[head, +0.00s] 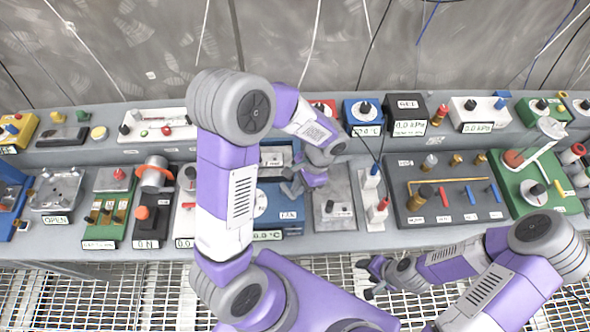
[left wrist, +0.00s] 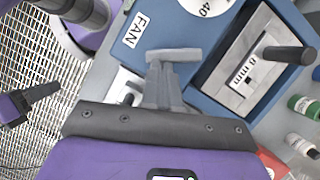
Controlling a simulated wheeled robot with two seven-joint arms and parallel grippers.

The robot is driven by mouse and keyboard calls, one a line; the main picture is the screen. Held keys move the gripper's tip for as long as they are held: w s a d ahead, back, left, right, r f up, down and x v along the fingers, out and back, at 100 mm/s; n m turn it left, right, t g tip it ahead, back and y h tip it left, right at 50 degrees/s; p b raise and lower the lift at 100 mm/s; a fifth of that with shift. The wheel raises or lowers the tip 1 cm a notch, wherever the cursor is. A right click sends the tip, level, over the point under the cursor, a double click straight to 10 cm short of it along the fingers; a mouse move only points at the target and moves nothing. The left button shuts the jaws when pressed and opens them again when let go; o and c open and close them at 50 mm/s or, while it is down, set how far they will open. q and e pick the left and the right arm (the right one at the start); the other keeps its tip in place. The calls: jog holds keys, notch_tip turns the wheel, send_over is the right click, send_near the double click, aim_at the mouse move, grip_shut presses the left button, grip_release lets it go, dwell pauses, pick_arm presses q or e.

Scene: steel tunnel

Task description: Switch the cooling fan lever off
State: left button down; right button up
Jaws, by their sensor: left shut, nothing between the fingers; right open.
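A blue unit (left wrist: 160,22) with a white FAN label (left wrist: 131,29) fills the upper part of the left wrist view. In the head view, the blue unit (head: 292,222) is partly hidden by my left arm. A dark-handled lever (left wrist: 290,54) sticks out over its recessed metal panel, marked in mm. My left gripper (head: 289,189) is over the blue unit, shut and empty; its closed fingertips (left wrist: 173,55) appear beside the FAN label. Contact is not clear. A white part (left wrist: 125,85) is partly hidden behind the gripper. My right gripper (head: 369,277) is open and empty, in front of the bench.
The grey bench (head: 345,240) is crowded with panels. A grey plate with a black knob (head: 329,207) and a white strip with red and blue levers (head: 371,208) stand right of the blue unit. Valve boards lie further right. Open grating (head: 110,290) is in front.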

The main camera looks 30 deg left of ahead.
pick_arm(q)
jog(key=shift+s+m+t+y+b, duration=0.15)
jog(key=shift+s+m+t+y, duration=0.2)
jog(key=shift+m, duration=0.55)
jog(key=shift+s+m+t+y+b, duration=0.15)
jog(key=shift+s+m, duration=0.25)
jog(key=shift+m, duration=0.5)
jog(key=shift+a, duration=0.1)
dwell(0.5)
jog(key=shift+w+a, duration=0.2)
jog(key=shift+a, duration=0.5)
jog(key=w+d+r+p, duration=0.1)
jog(key=w+d+r, duration=0.3)
jog(key=r, duration=0.5)
jog(key=shift+w+d+r, duration=0.2)
jog(key=shift+w+d, duration=0.1)
jog(key=shift+d, duration=0.8)
jog(key=shift+f, duration=0.1)
